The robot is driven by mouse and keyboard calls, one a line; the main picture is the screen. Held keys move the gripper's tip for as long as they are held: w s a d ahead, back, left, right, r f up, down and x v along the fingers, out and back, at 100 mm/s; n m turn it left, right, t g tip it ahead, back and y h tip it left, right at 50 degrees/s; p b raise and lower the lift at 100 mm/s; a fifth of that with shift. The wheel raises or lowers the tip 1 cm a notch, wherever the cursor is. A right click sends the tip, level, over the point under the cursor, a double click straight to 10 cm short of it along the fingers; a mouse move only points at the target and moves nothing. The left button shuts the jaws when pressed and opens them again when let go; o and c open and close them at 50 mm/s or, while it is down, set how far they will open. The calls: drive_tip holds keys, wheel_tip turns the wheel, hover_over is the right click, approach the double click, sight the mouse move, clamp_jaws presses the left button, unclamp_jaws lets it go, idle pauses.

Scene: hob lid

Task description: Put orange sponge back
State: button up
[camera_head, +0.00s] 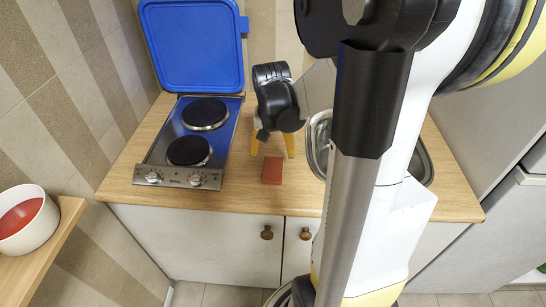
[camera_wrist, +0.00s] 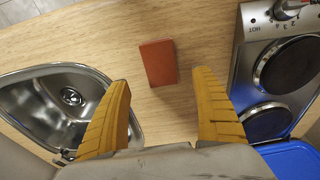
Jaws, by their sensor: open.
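The orange sponge (camera_head: 272,170) is a small reddish-orange block lying flat on the wooden counter, between the hob and the sink. In the wrist view the sponge (camera_wrist: 158,62) lies beyond my fingertips, roughly in line with the gap between them. My gripper (camera_head: 272,143) has two yellow fingers and is above the counter, just behind the sponge in the head view. In the wrist view my gripper (camera_wrist: 162,78) is open, with nothing between its fingers. The sponge appears apart from both fingers.
The two-plate hob (camera_head: 190,145) stands left of the sponge with its blue lid (camera_head: 193,45) raised. The sink (camera_wrist: 63,100) is on the other side, partly hidden by my arm in the head view. A white bowl (camera_head: 40,228) with a red inside sits on a wooden shelf (camera_head: 62,232). The counter (camera_head: 240,192) around the sponge is clear.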

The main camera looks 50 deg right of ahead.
drive_tip(key=s+a+r+n+t, duration=0.1)
drive_tip(key=a+r+n+t, duration=0.1)
drive_tip(key=a, duration=0.6)
drive_tip(key=s+a+r+n+t+y, duration=0.1)
drive_tip(key=a+r+n, duration=0.3)
drive_tip(key=a, duration=0.4)
drive_tip(key=s+a+r+n+t, duration=0.2)
drive_tip(key=a+r, duration=0.3)
drive_tip(key=a, duration=0.3)
drive_tip(key=shift+s+a+n+t, duration=0.25)
drive_tip(key=shift+n+t, duration=0.25)
drive_tip(key=shift+n, duration=0.4)
drive_tip(key=shift+f+b, duration=0.85)
drive_tip(key=shift+f, duration=0.3)
